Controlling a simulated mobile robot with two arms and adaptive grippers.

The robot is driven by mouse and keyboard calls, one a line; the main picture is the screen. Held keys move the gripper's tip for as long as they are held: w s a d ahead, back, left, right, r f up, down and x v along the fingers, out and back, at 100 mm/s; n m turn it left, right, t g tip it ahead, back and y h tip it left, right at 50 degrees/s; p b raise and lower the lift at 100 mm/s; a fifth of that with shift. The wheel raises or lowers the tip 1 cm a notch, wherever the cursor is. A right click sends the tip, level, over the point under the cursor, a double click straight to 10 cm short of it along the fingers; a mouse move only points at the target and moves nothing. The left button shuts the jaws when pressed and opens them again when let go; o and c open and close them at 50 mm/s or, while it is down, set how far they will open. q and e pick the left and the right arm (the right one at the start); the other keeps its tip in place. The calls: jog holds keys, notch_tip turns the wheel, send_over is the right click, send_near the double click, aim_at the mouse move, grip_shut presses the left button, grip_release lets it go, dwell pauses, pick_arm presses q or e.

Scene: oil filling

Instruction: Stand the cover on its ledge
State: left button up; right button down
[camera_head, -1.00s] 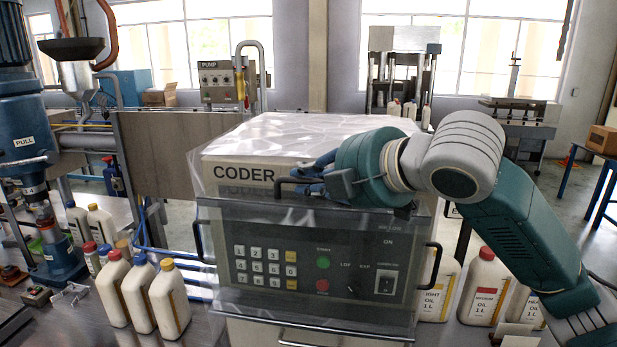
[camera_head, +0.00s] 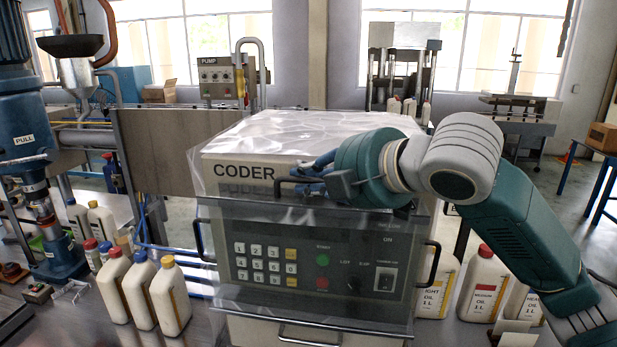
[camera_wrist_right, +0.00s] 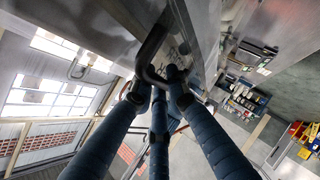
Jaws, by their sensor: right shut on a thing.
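The cover (camera_head: 300,216) is a smoky see-through sheet that stands roughly upright in front of the coder's keypad panel. A black bar handle (camera_head: 290,182) is at its top edge. My right gripper (camera_head: 318,180) is shut on this handle, with blue fingers around it at the top front of the coder (camera_head: 236,172). In the right wrist view, the fingers (camera_wrist_right: 162,88) close on the dark handle (camera_wrist_right: 152,55). The ledge cannot be made out clearly, and I cannot tell whether the cover's lower edge touches it. My left gripper is not in view.
White oil bottles (camera_head: 168,298) stand left of the coder, and more bottles (camera_head: 485,285) stand right of it. A blue drill press (camera_head: 22,140) is at far left. Black side handles (camera_head: 431,262) stick out beside the panel. Clear plastic sheeting (camera_head: 300,130) drapes the coder's top.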

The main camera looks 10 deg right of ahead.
jog(key=c, duration=1.6)
grip_release()
jog(key=shift+r, duration=0.1)
jog(key=shift+c, duration=0.2)
jog(key=shift+s, duration=0.1)
jog(key=v, duration=1.2)
